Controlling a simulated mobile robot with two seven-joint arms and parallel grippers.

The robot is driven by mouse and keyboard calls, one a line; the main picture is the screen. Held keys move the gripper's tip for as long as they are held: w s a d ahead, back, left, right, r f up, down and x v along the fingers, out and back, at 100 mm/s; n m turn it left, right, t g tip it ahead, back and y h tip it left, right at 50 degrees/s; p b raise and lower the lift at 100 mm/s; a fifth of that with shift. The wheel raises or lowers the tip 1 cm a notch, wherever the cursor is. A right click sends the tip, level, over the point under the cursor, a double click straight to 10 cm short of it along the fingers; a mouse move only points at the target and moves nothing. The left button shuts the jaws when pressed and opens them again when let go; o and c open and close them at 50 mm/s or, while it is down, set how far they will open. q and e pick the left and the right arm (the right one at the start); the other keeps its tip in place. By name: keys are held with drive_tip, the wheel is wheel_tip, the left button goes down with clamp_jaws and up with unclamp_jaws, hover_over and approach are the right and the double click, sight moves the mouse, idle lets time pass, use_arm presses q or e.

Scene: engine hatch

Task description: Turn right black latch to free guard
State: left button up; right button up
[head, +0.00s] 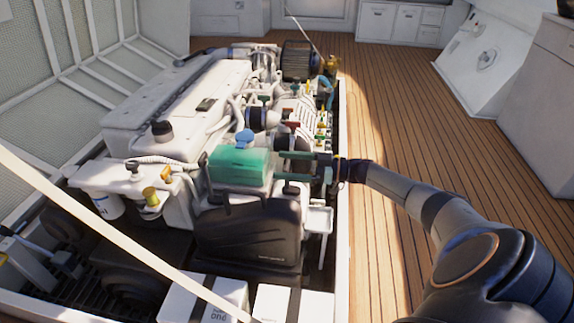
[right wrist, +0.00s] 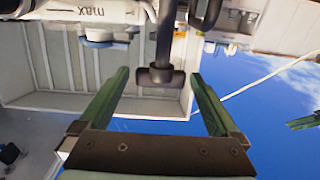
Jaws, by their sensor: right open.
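The right black latch (right wrist: 160,76) shows in the right wrist view as a dark T-shaped handle on a stem. Its crossbar lies between the fingertips of my right gripper (right wrist: 158,73), with a visible gap on each side. The gripper is open, and no contact shows. In the head view my right gripper (head: 280,166) points left at the right side of the green tank with the blue cap. The black guard (head: 250,235) stands below and in front of that tank. The latch is hard to make out there beside the fingers.
The green tank (head: 238,167) sits at the near end of the white engine (head: 175,100). Hoses and valves crowd the engine's right side. White boxes (head: 205,298) stand at the hatch's near edge. The wooden deck (head: 400,120) at the right is clear apart from my arm.

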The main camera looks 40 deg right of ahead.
drive_tip(key=shift+s+d, duration=0.35)
drive_tip(key=shift+s, duration=0.05)
drive_tip(key=p+v, duration=0.1)
drive_tip(key=v, duration=1)
drive_tip(key=shift+s, duration=0.25)
drive_tip(key=shift+d, duration=0.1)
